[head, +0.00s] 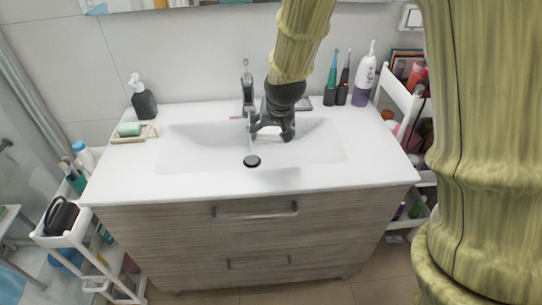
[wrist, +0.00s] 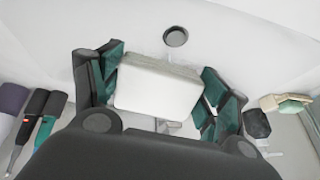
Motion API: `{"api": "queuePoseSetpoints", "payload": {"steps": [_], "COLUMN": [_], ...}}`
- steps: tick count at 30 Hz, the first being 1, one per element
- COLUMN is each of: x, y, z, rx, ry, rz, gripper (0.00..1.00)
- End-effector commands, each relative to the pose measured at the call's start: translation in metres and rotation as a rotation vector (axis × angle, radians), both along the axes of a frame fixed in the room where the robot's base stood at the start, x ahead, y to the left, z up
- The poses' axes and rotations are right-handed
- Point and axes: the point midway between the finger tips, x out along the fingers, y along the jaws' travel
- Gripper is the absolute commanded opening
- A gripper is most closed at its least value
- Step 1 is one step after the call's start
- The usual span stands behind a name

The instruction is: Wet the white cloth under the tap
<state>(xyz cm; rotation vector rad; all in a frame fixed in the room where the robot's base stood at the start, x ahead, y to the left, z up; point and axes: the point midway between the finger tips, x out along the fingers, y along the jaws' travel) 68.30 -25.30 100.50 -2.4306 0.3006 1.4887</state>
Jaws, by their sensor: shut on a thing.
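My gripper (head: 272,132) is low over the sink basin (head: 200,150), just right of the tap (head: 247,88). In the wrist view my gripper (wrist: 160,88) is shut on the white cloth (wrist: 155,92), a folded, block-like piece between the green-padded fingers. Its upper face looks slightly greyer than its front. In the head view the fingers mostly hide the cloth. In the wrist view part of the tap (wrist: 172,127) shows just beyond the cloth. I cannot tell whether water is running or touching the cloth.
The dark drain (head: 251,161) lies in front of my gripper. A soap dispenser (head: 143,98) and soap dish (head: 130,132) stand on the left. Electric toothbrushes (head: 337,85) and a white-purple bottle (head: 364,78) stand at the back right. Carts (head: 80,235) flank the vanity.

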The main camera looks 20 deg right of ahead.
Motion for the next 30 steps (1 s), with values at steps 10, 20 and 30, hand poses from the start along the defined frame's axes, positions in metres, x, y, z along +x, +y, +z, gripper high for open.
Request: {"api": "queuePoseSetpoints", "payload": {"steps": [10,20,30], "x": [0.0,0.013,0.038], "y": [0.001,0.001,-0.001], "z": [-0.061,-0.065,-0.07], "rx": [-0.003,-0.003,-0.003], "ry": [-0.03,-0.033,-0.032], "rz": [0.002,0.003,0.003], "gripper": [0.56,0.56,0.56]}}
